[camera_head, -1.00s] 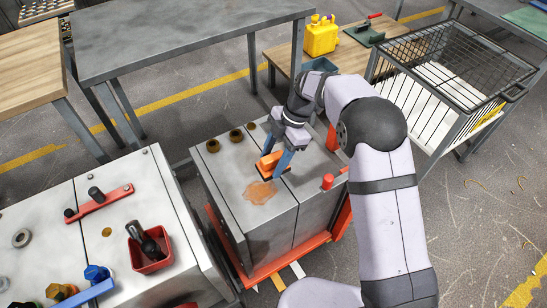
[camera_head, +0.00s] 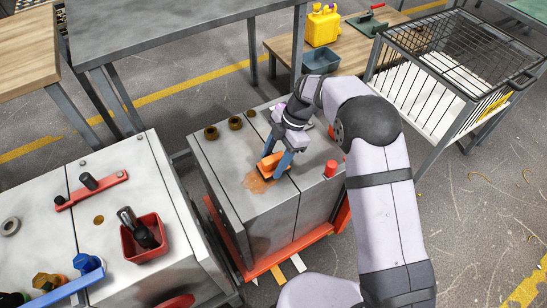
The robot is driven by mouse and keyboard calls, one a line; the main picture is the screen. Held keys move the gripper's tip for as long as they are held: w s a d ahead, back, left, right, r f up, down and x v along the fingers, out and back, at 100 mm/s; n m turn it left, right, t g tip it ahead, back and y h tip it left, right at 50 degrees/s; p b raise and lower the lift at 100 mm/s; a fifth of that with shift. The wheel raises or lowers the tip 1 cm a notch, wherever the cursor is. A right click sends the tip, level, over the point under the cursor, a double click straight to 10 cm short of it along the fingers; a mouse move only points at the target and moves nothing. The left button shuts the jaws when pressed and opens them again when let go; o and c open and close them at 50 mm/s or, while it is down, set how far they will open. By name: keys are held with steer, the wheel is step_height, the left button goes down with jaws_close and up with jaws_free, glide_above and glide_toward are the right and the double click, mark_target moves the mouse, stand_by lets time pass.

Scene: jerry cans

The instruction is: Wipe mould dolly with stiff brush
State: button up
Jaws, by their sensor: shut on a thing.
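The mould (camera_head: 213,152) is a grey metal block split into halves, sitting on a red dolly (camera_head: 290,255). A brown-orange stain (camera_head: 254,184) lies on the mould's top face. My gripper (camera_head: 276,166) points down over the top and is shut on an orange stiff brush (camera_head: 269,161). The brush is at the stain's right edge and covers part of it. Its bristles are mostly hidden; it appears to touch the surface.
Several brown rings (camera_head: 235,123) sit along the mould's back edge, and a red peg (camera_head: 330,168) stands at its right. At left, another metal block carries a red tray (camera_head: 146,239). A wire cage cart (camera_head: 430,95) and a yellow can (camera_head: 322,27) stand behind.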

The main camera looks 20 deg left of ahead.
steer(key=shift+s+a+f, duration=0.5)
steer(key=shift+s+a, duration=0.25)
steer(key=shift+s, duration=0.05)
steer(key=shift+c, duration=0.4)
steer(key=shift+s+a+p, duration=0.65)
steer(key=shift+s+a, duration=2.2)
steer(key=shift+s, duration=0.1)
steer(key=shift+r+p, duration=0.25)
steer(key=shift+p, duration=0.2)
steer(key=shift+w+d+f, duration=0.25)
steer(key=shift+w, duration=0.05)
steer(key=shift+w+d, duration=3.5)
steer(key=shift+s+d+p, duration=0.5)
steer(key=shift+s+d, duration=0.2)
steer(key=shift+s, duration=0.3)
steer(key=shift+s+a+f+b, duration=0.15)
steer(key=shift+s+a+b, duration=0.7)
steer(key=shift+s+a, duration=2.9)
steer(key=shift+w+d, duration=0.15)
steer(key=shift+w, duration=0.25)
steer(key=shift+w+d+b, duration=0.7)
steer(key=shift+w+d, duration=2.8)
steer(key=shift+d, duration=0.05)
step_height(320, 180, up, 3)
steer(key=shift+w+f+p, duration=0.1)
steer(key=shift+p, duration=0.5)
steer(key=shift+r, duration=0.35)
steer(key=shift+r+p, duration=1.75)
steer(key=shift+r, duration=0.75)
